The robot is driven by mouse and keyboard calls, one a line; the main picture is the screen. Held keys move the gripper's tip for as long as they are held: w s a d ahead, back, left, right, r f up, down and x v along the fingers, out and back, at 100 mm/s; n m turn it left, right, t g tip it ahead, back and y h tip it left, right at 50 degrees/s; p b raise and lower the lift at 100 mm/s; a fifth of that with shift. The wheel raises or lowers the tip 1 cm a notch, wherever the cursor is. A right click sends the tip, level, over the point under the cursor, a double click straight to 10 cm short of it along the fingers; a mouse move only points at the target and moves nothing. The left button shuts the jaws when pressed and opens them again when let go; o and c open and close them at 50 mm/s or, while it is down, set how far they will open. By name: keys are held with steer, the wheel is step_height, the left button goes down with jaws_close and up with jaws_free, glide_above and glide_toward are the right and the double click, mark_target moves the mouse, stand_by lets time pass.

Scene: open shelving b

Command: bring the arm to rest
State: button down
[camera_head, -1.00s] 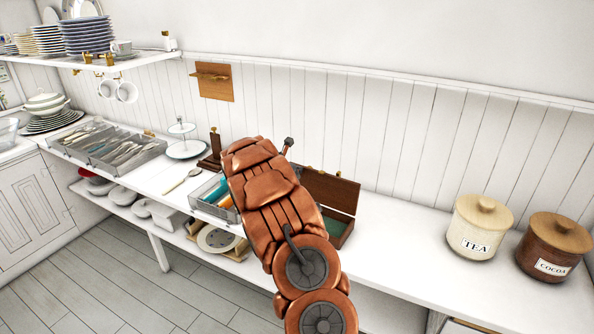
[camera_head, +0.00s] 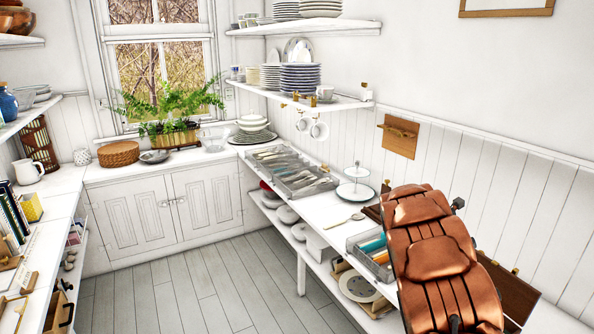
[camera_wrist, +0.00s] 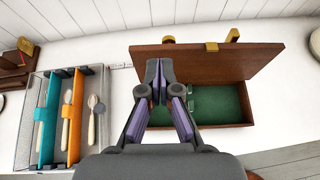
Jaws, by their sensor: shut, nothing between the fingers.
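My arm (camera_head: 432,262) rises at the right of the head view in copper-coloured links, and it hides part of the counter behind it. My gripper (camera_wrist: 160,80) shows in the wrist view with its dark fingertips together and nothing between them. It is above the counter, in front of an open wooden box (camera_wrist: 235,70) with a green lining. In the head view the gripper itself is hidden behind the arm.
A wire tray (camera_wrist: 32,120) with teal and orange dividers and several utensils lies left of the gripper. Cutlery trays (camera_head: 300,184), a tiered stand (camera_head: 355,190) and a spoon (camera_head: 345,221) are along the counter. Shelves with plates (camera_head: 302,78) hang above. The floor (camera_head: 200,290) is clear.

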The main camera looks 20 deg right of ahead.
steer(key=s+a+r+m+g+y, duration=0.15)
steer(key=s+a+r+m, duration=0.25)
steer(key=s+a+m, duration=0.4)
steer(key=s+a+r+m+g+y, duration=0.1)
steer(key=s+a+r+m+y, duration=0.15)
steer(key=s+a, duration=0.55)
steer(key=s+a+f+m+y, duration=0.1)
steer(key=s+a+m+y, duration=0.1)
steer(key=s+a, duration=0.5)
steer(key=s+a+f+m+y, duration=0.1)
steer(key=s+a+m+y, duration=0.2)
steer(key=s+a, duration=0.4)
steer(key=s+a+f+m+y, duration=0.1)
steer(key=s+a+m+y, duration=0.2)
steer(key=a, duration=1.8)
steer(key=s+m, duration=0.1)
steer(key=s, duration=0.3)
steer(key=shift+a+f+g, duration=0.25)
steer(key=shift+a+g, duration=0.1)
steer(key=shift+d, duration=0.2)
